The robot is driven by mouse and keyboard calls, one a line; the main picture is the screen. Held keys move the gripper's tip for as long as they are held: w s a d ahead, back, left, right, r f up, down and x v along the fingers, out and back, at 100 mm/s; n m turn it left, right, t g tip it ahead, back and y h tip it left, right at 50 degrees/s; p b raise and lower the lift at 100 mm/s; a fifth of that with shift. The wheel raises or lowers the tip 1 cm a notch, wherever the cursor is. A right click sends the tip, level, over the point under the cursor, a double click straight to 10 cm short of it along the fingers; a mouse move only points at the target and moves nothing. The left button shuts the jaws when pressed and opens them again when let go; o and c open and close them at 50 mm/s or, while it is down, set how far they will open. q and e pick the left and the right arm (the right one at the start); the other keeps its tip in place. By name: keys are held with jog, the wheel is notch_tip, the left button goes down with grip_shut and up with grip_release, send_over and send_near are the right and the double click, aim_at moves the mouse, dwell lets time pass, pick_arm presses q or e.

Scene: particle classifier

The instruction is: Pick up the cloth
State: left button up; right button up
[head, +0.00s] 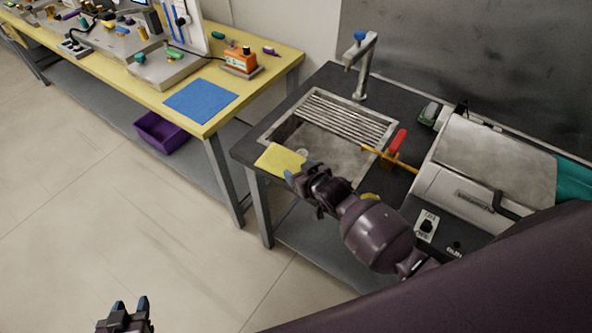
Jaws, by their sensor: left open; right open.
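A yellow cloth (277,159) lies at the front left corner of the sink (265,133), at the edge of the dark counter. My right gripper (301,172) is open, with its blue fingertips right at the cloth's right edge. Whether the fingertips touch the cloth, I cannot tell. The gripper hides what lies just behind it. My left gripper (130,304) is open and empty, low at the bottom left over the floor, well away from the cloth.
A tap (360,65) stands behind the sink. A red-handled brush (396,143) and a silver machine (490,160) are to the right. A yellow-topped bench (270,75) with a blue mat (201,100) stands at left, a purple bin (160,135) beneath. The floor is clear.

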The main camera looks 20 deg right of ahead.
jog(key=shift+s+f, duration=0.3)
jog(key=shift+f, duration=0.15)
grip_shut()
notch_tip(320, 180, up, 7)
jog(key=p, duration=0.5)
jog(key=shift+w+f, duration=0.1)
jog(key=shift+w, duration=0.05)
jog(key=shift+w+r, duration=0.1)
jog(key=shift+r, duration=2.8)
